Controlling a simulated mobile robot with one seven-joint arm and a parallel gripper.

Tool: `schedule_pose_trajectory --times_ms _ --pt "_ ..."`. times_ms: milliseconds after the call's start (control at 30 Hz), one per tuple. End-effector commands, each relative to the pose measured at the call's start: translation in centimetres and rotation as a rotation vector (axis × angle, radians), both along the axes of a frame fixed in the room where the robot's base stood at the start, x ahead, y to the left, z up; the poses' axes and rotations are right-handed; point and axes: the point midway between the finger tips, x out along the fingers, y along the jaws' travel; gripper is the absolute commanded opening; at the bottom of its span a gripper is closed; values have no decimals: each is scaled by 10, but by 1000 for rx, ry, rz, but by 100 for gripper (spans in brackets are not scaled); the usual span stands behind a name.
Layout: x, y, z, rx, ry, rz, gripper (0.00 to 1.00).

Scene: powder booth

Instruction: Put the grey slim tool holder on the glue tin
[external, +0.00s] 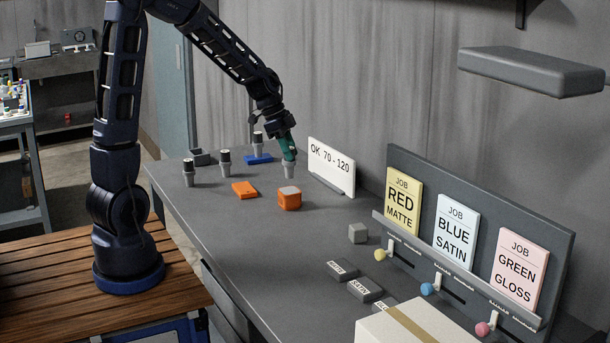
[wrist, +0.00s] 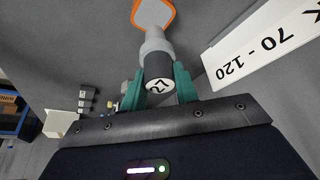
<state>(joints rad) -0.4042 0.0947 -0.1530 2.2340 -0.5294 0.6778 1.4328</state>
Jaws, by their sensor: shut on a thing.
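My gripper (external: 288,150) is shut on a slim grey tool holder (external: 290,171) with a black collar. In the wrist view the holder (wrist: 156,45) sits between the green fingers (wrist: 160,82), its black end with a white marked face towards the camera. It hangs roughly upright with its grey end down. Below it is an orange block-like thing with a grey top (external: 289,199), which also shows past the holder's end in the wrist view (wrist: 153,12). I cannot tell whether this is the glue tin, as no label shows. In the external view a small gap appears between them.
Several similar black-topped holders (external: 188,172) stand at the left of the bench. A flat orange piece (external: 244,189) and a blue piece (external: 258,159) lie nearby. A white sign (external: 331,168) stands close right of my gripper. A grey cube (external: 358,233) is farther right.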

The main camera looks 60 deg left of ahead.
Motion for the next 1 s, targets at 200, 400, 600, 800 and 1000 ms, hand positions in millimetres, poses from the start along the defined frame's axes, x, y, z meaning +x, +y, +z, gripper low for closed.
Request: schedule_pose_trajectory --times_ms 200,400,600,800,1000 --pt "-1 0 -26 -1 4 1 0" --pt "0 0 -41 1 0 0 0" --pt "0 0 -40 1 -1 0 0" --pt "0 0 -43 1 1 0 41" --pt "0 0 -43 1 1 0 52"
